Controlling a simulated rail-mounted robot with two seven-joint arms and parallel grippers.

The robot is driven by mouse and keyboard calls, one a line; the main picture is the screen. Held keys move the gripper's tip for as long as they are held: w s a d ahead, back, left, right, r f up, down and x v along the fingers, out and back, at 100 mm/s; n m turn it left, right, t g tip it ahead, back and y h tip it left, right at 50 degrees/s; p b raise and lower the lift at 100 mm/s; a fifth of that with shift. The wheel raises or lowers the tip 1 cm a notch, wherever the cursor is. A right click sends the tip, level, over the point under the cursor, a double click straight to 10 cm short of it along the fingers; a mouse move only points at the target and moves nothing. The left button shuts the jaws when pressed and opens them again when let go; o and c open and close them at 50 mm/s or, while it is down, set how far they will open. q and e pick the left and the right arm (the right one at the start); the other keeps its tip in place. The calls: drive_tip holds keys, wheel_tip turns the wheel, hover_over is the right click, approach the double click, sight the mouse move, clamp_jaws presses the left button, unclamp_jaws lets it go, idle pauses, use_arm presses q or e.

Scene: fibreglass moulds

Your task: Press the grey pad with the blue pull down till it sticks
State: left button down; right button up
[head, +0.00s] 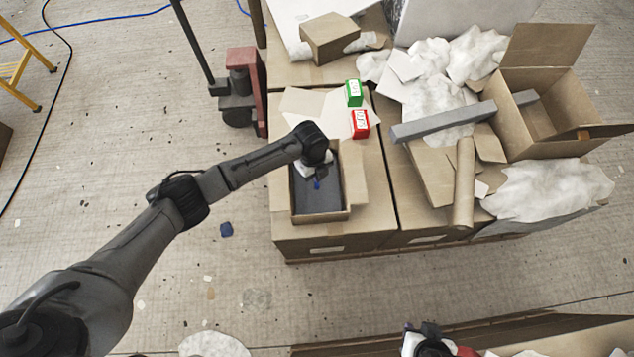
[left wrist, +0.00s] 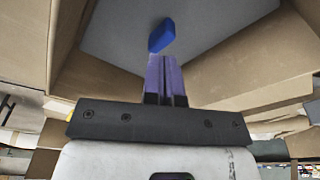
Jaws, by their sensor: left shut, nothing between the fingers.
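The grey pad (head: 316,202) lies inside an open cardboard box on the carton stack in the head view. Its blue pull (head: 317,185) stands out from its surface. My left gripper (head: 313,174) is over the far part of the box and hides part of the pad. In the left wrist view the purple fingers (left wrist: 162,58) are shut and empty, with their tips at the lower end of the blue pull (left wrist: 162,35). Whether they touch the pull or the pad (left wrist: 215,22) is unclear. My right gripper (head: 432,343) seems to show at the bottom edge, its fingers unclear.
The box's cardboard wall (head: 344,190) surrounds the pad closely. A green block (head: 354,92) and a red block (head: 361,124) stand behind it. A long grey bar (head: 445,121) and an open carton (head: 560,110) are to the right. A red-and-black pallet jack (head: 240,90) stands left.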

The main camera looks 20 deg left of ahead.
use_arm(q)
drive_tip(key=shift+f, duration=0.25)
drive_tip(key=shift+f+b, duration=0.6)
drive_tip(key=shift+f, duration=0.25)
idle(0.6)
drive_tip(key=shift+r, duration=0.15)
idle(0.3)
wheel_tip(320, 180, up, 4)
drive_tip(key=p, duration=0.4)
drive_tip(key=shift+p, duration=0.3)
drive_tip(key=shift+r+p, duration=1.4)
drive_tip(key=shift+r, duration=0.05)
